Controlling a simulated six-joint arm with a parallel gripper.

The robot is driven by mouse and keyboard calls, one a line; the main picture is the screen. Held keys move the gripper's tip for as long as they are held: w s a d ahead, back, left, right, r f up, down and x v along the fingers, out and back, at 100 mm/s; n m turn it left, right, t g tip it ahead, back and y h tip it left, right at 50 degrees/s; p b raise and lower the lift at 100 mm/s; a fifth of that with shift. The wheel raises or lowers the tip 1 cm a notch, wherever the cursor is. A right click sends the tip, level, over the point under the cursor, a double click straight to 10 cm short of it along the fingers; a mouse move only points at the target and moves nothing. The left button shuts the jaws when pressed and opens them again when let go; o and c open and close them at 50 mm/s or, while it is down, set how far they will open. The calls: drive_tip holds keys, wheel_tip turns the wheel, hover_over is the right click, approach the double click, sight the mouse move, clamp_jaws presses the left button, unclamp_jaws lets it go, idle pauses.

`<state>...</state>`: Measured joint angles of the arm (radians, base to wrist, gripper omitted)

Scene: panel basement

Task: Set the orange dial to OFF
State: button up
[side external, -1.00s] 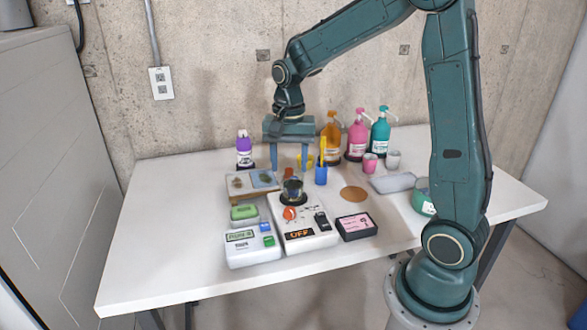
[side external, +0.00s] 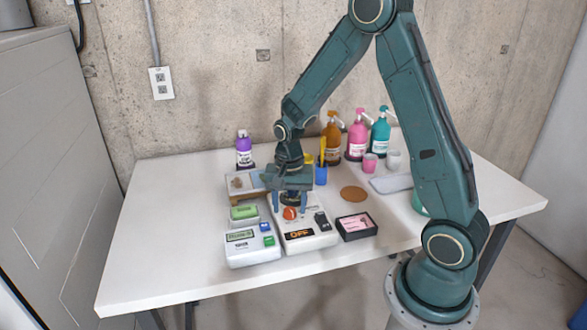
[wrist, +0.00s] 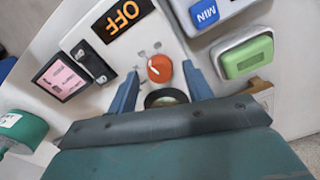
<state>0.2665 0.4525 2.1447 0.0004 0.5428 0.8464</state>
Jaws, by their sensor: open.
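The orange dial (side external: 290,213) sits on a white panel box (side external: 302,243). In the wrist view the dial (wrist: 160,68) shows as a round orange-red knob with small grey marks around its far side. A black plate reading OFF (wrist: 122,16) lies on the same box, and it also shows in the side view (side external: 299,234). My gripper (side external: 290,208) is low over the box, with its fingers apart. In the wrist view my gripper (wrist: 162,82) has one blue finger on each side of the dial, with gaps between. A dark round part (wrist: 166,97) on the box is partly hidden by my gripper.
A black switch (side external: 321,221) is beside the dial. A pink-screened box (side external: 356,227) stands to the right, and a white device with buttons (side external: 251,245) to the left with a green block (side external: 244,212) behind it. Bottles stand at the back. The table's left side is clear.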

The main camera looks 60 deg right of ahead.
drive_tip(key=shift+f, duration=0.35)
drive_tip(key=c, duration=1)
drive_tip(key=shift+o, duration=0.2)
